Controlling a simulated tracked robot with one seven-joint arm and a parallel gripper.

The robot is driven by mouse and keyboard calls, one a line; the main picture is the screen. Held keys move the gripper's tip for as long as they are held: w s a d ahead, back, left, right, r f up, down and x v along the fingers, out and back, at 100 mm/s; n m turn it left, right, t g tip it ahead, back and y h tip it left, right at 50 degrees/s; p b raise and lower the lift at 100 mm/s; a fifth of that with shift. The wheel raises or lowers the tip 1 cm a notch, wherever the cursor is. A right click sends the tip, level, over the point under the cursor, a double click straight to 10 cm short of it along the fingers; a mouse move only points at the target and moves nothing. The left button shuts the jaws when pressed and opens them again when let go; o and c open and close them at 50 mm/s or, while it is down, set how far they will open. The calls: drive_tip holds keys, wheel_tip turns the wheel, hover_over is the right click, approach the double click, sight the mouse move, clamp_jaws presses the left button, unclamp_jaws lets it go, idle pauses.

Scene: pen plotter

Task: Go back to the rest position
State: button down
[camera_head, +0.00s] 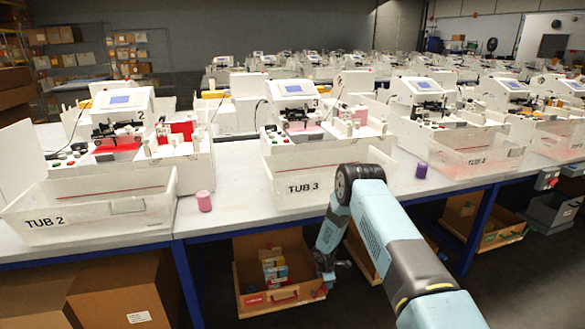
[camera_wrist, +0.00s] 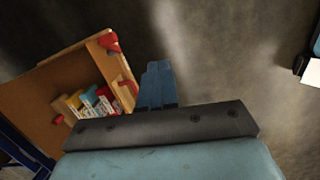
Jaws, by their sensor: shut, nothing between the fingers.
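My gripper (camera_wrist: 158,85) points down toward the floor in the wrist view, its blue fingers together and nothing between them. In the head view my gripper (camera_head: 327,277) hangs low at the end of my bent arm, in front of the table and beside an open wooden drawer (camera_head: 252,302). Small colored boxes (camera_head: 273,264) stand inside the drawer.
White tubs marked TUB 2 (camera_head: 90,212) and TUB 3 (camera_head: 292,187) stand along the white table (camera_head: 232,210) before plotters. A pink cup (camera_head: 204,201) and a purple cup (camera_head: 421,170) stand on it. Cardboard boxes (camera_head: 120,292) are under the table at left.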

drive_tip(key=d+r+m+t, duration=0.1)
drive_tip(key=d+r+m, duration=0.15)
drive_tip(key=r, duration=1.75)
drive_tip(key=d+r+m+t, duration=0.15)
drive_tip(key=r+m, duration=0.25)
drive_tip(key=r, duration=1.7)
drive_tip(key=s+d+r+m, duration=0.2)
drive_tip(key=s+r, duration=0.5)
drive_tip(key=r, duration=0.3)
drive_tip(key=s+d+r+m, duration=0.1)
drive_tip(key=s+r+m, duration=0.2)
drive_tip(key=s+r, duration=0.45)
drive_tip(key=s+r+m, duration=0.3)
drive_tip(key=s+r, duration=0.6)
drive_tip(key=s+r+m+t+y, duration=0.1)
drive_tip(key=s+r+m, duration=0.1)
drive_tip(key=s, duration=0.9)
drive_tip(key=s+r+m+t+y, duration=0.1)
drive_tip(key=s+m, duration=0.1)
drive_tip(key=s, duration=1)
drive_tip(key=shift+s+d+r+m, duration=0.15)
drive_tip(key=shift+d+r+m, duration=0.1)
drive_tip(key=shift+r+m, duration=0.1)
